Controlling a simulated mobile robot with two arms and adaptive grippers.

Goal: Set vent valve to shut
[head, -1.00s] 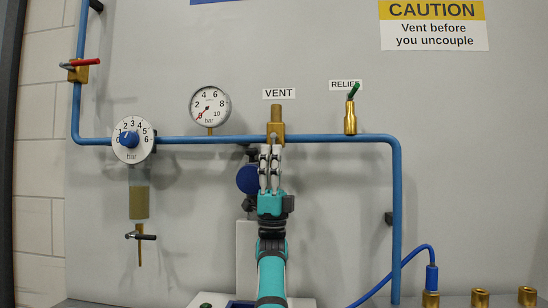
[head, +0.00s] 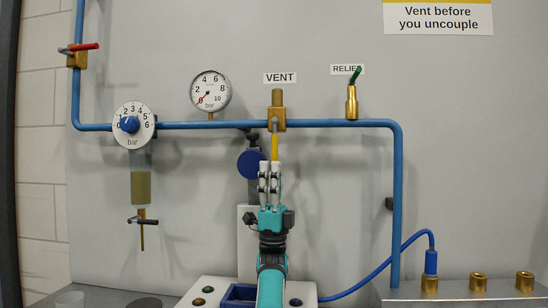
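The brass vent valve (head: 277,113) sits on the blue pipe under the VENT label (head: 280,78). Its yellow handle (head: 275,146) points straight down, across the line of the pipe. My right gripper (head: 269,168) points up from below, its fingertips at the handle's lower end. Its two fingers are close together with a narrow gap, and the right finger lines up with the handle. I cannot tell whether they touch it or how far they are open. My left gripper is not in view.
A pressure gauge (head: 210,91) reads near zero. A regulator dial (head: 133,125) is left of it. The green-levered relief valve (head: 352,102) is to the right. A red-handled valve (head: 78,55) is at the upper left. A blue round part (head: 251,164) lies behind my gripper.

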